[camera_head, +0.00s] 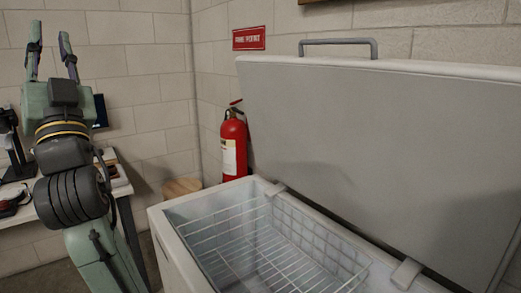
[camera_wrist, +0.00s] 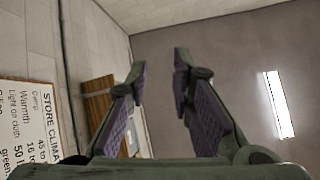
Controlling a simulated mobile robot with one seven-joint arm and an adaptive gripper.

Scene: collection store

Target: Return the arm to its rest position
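My gripper (camera_head: 52,52) is raised at the upper left in the head view, with its fingers pointing up. Its two fingers stand apart with nothing between them. In the wrist view my gripper (camera_wrist: 161,85) is also open and empty, with purple pads on the inner sides of the green fingers. Behind it are the wall and the ceiling with a lit panel (camera_wrist: 279,104).
A chest freezer (camera_head: 160,225) with its lid (camera_head: 380,150) raised fills the right; a wire basket (camera_head: 225,240) is inside. A red fire extinguisher (camera_head: 234,145) is by the wall. A table (camera_head: 120,187) with items stands at left. A sign (camera_wrist: 30,125) hangs on the wall.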

